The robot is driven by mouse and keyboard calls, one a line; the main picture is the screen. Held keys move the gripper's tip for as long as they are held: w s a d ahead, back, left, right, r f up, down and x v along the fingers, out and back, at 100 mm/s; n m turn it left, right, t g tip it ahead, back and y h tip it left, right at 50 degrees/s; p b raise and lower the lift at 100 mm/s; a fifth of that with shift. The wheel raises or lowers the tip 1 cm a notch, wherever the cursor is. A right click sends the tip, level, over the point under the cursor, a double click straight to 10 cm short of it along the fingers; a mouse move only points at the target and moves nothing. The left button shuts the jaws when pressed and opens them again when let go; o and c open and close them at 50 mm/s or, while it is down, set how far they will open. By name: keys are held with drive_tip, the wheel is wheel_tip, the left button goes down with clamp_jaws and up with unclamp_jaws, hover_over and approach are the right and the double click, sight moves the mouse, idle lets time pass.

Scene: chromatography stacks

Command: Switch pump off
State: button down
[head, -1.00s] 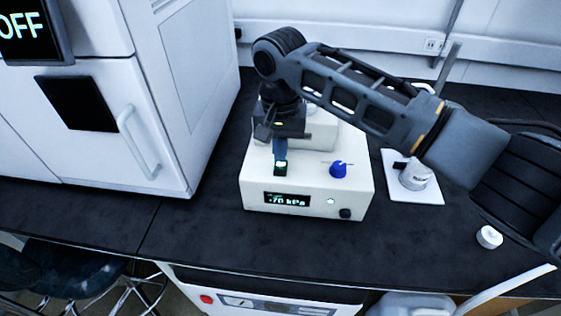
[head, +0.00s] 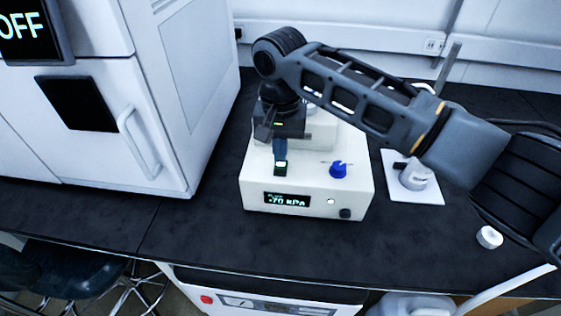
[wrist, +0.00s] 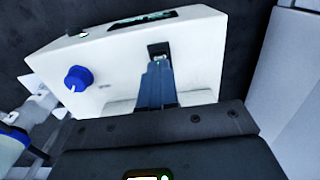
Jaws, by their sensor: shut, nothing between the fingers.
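The pump (head: 305,185) is a white box on the dark bench, with a display reading -70 kPa (head: 287,200) on its front. A small switch with a green light (head: 281,165) sits on its top, left of a blue knob (head: 338,170). My gripper (head: 281,158) is shut and empty, its blue fingers pointing down at the switch. In the wrist view, the fingertips (wrist: 157,62) are at the near edge of the dark switch recess (wrist: 159,48) and partly cover it. I cannot tell whether they touch it. The blue knob also shows there (wrist: 78,79).
A white cabinet (head: 190,80) with a handle stands close on the left. A white plate with a round fitting (head: 430,190) lies to the right, and a small white cap (head: 489,237) is farther right. The bench in front of the pump is clear.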

sight(280, 167)
drive_tip(key=shift+f+b, duration=0.35)
drive_tip(key=shift+f, duration=0.9)
idle(1.2)
wheel_tip(280, 167, up, 5)
drive_tip(key=p, duration=0.5)
drive_tip(key=shift+r+p, duration=0.35)
drive_tip(key=shift+r, duration=0.65)
drive_tip(key=shift+s+f, duration=0.1)
